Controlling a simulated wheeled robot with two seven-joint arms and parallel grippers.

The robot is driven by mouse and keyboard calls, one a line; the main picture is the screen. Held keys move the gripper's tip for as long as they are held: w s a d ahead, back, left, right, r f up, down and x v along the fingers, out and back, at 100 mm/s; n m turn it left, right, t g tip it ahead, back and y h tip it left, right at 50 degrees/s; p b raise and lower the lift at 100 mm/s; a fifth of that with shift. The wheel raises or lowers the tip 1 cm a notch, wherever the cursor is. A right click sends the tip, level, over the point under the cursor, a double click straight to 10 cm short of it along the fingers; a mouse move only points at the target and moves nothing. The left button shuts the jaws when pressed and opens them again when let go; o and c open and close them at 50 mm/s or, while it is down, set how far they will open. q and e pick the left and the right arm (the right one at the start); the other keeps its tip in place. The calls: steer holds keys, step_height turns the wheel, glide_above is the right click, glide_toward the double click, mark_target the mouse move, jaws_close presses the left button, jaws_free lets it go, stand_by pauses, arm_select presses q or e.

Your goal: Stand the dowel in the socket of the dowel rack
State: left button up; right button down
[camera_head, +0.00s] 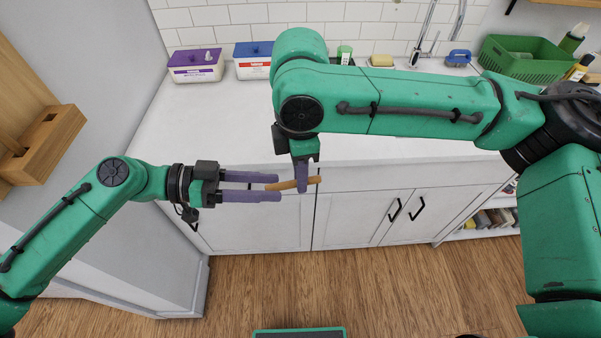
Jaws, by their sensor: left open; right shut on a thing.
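The dowel (312,181) is a short orange-brown rod, held nearly level in front of the counter. My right gripper (302,188) points down and is shut on the dowel near its right part. My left gripper (277,187) points right and is open, its two purple fingers lying above and below the dowel's left end in the picture. I cannot tell whether they touch it.
A white counter (210,130) with cabinets below stands behind the grippers. On it are a purple-lidded tub (196,66), a blue-lidded tub (253,60), a sponge (381,60) and a green basket (526,62). Wooden floor (400,290) is clear in front.

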arm_select(q)
steer(key=w+v, duration=0.1)
steer(key=v, duration=1)
steer(key=w+a+f+n+t+y, duration=0.3)
steer(key=a+f+n, duration=0.25)
steer(key=f, duration=0.35)
steer(key=w+a+f+n+t+y, duration=0.2)
steer(key=w+a+f+n+t, duration=0.15)
steer(key=a+f, duration=0.45)
steer(key=s+a+f+n+y, duration=0.3)
steer(key=a+f, duration=0.1)
steer(key=f, duration=0.6)
steer(key=s+a+f+n+y, duration=0.2)
steer(key=s+a+f+y, duration=0.15)
steer(key=f, duration=0.75)
steer(key=s+f+g+y, duration=0.4)
steer(key=s+f+g, duration=0.1)
steer(key=s+f, duration=1)
steer(key=s+d+f+m+g, duration=0.1)
steer(key=s+d+f+m, duration=0.2)
steer(key=s+d+f, duration=0.3)
steer(key=s+d, duration=0.5)
steer(key=shift+s+d, duration=0.2)
steer(key=shift+s, duration=0.1)
